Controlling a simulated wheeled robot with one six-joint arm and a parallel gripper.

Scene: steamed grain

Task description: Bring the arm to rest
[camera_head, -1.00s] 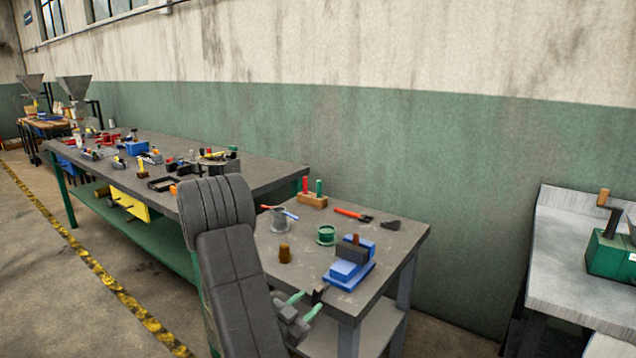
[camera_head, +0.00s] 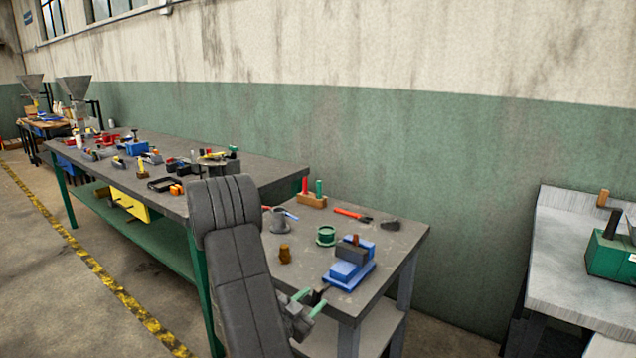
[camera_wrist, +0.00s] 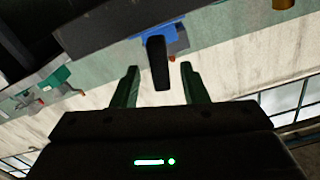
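My gripper (camera_head: 309,302) is beside the front edge of the small grey table (camera_head: 405,240), low in the head view. Its two green fingers stand apart in the wrist view (camera_wrist: 160,85), with a clear gap between them. A dark handle-like bar (camera_wrist: 157,62) shows in front of that gap, joined or close to a blue object (camera_wrist: 185,42). I see no contact between the fingers and the bar. In the head view a blue device with a dark block (camera_head: 349,272) sits on the table near the gripper.
The small table also holds a green ring-shaped piece (camera_head: 326,236), a brown piece (camera_head: 284,253), a grey cup (camera_head: 279,221) and a red-handled tool (camera_head: 350,214). A long cluttered bench (camera_head: 255,172) stands to the left. A light bench (camera_head: 570,285) stands at the right.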

